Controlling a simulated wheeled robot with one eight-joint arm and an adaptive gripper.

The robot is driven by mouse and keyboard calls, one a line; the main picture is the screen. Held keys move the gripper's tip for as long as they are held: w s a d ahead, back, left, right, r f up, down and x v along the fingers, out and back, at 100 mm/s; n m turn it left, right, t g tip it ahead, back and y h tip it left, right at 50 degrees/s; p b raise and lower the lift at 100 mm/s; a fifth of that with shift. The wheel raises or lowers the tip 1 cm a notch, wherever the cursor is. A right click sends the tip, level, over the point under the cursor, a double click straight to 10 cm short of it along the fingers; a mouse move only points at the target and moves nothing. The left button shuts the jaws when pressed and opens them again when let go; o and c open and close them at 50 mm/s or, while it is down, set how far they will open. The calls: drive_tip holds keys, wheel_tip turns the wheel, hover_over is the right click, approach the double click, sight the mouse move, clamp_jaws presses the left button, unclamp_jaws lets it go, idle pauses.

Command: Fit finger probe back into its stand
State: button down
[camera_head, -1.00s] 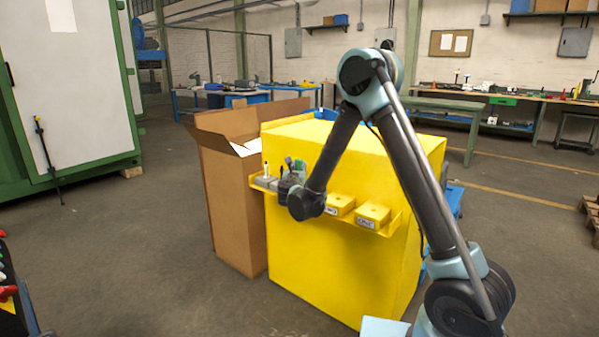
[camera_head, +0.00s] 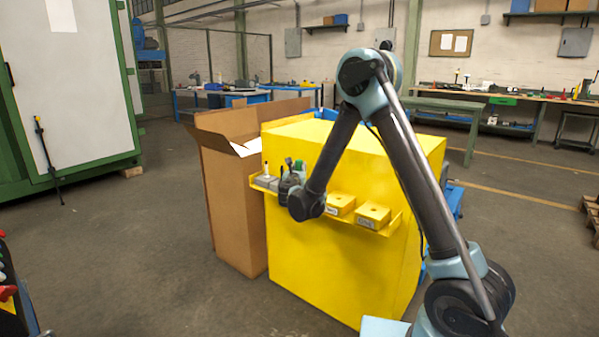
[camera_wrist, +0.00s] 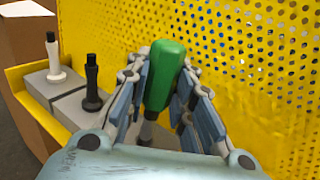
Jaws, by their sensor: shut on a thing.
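My gripper (camera_wrist: 165,95) is shut on a green-handled tool (camera_wrist: 166,72), which I take to be the finger probe. Its handle stands nearly upright between the fingers, with a grey shaft below. The shaft's lower end, and any stand under it, are hidden by my gripper. In the head view, the green handle (camera_head: 302,167) shows just behind my wrist, at the yellow shelf (camera_head: 380,230). Left of my gripper, a white probe with a black top (camera_wrist: 53,55) and a black probe (camera_wrist: 92,85) stand upright in grey blocks (camera_wrist: 47,88).
The shelf is fixed to a big yellow cabinet (camera_head: 330,275). A perforated yellow panel (camera_wrist: 245,60) rises close behind my gripper. Two labelled yellow blocks (camera_head: 372,214) sit right of my wrist on the shelf. An open cardboard box (camera_head: 235,195) stands left of the cabinet.

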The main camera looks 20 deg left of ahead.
drive_tip(key=shift+f, duration=1.85)
drive_tip(key=c, duration=1.3)
unclamp_jaws()
drive_tip(key=s, duration=0.4)
drive_tip(key=s+d, duration=0.1)
drive_tip(key=s, duration=0.6)
drive_tip(key=shift+s+d, duration=0.35)
drive_tip(key=shift+s, duration=0.05)
drive_tip(key=shift+s, duration=0.1)
